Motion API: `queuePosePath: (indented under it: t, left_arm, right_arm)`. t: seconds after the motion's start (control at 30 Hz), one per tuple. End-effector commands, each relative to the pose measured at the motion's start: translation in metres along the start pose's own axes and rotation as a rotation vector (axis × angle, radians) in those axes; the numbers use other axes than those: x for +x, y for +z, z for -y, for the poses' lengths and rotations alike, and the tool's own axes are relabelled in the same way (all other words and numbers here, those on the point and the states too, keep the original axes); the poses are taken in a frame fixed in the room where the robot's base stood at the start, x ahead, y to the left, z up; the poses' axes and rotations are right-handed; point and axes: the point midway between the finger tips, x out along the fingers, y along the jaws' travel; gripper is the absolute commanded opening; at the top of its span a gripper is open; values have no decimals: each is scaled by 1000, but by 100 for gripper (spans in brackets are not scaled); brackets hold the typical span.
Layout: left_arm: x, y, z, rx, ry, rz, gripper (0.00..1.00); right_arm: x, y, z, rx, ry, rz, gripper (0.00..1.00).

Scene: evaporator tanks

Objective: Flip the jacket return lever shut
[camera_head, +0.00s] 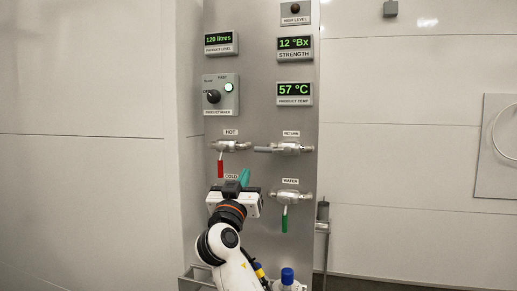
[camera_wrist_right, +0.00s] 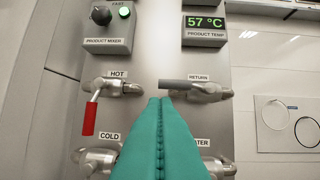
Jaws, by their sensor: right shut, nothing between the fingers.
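The return valve (camera_head: 291,148) sits on the steel panel under a RETURN label. Its grey lever (camera_head: 264,149) lies level and points left; in the wrist view the lever (camera_wrist_right: 187,84) spans from the valve body (camera_wrist_right: 209,92) leftwards. My right gripper (camera_head: 244,177) is in front of the panel, below and left of the lever. Its teal fingers are shut with nothing between them. In the wrist view the fingertips (camera_wrist_right: 160,99) show just below the lever's free left end; I cannot tell whether they touch it. My left gripper is out of view.
The hot valve's red lever (camera_head: 220,168) hangs down at the left. The water valve's green lever (camera_head: 285,219) hangs down at lower right. My gripper mostly hides the cold valve. A mixer knob (camera_head: 213,97) and displays are above.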

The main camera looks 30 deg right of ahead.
Motion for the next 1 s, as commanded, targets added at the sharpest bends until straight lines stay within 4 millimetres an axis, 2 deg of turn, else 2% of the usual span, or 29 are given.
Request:
queuePosePath:
  t: [0.03,0.1,0.2,0.67,0.77,1.0]
  left_arm:
    - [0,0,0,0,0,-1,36]
    - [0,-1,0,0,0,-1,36]
    - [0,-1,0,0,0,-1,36]
    - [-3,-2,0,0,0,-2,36]
    - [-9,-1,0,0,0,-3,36]
    - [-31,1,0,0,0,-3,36]
  right_arm:
    - [7,18,4,12,-20,35,0]
    - [12,34,8,25,-40,69,0]
    - [16,47,11,33,-55,96,0]
    - [23,51,12,33,-58,101,0]
    - [36,54,14,31,-60,101,0]
    - [87,61,17,29,-61,100,0]
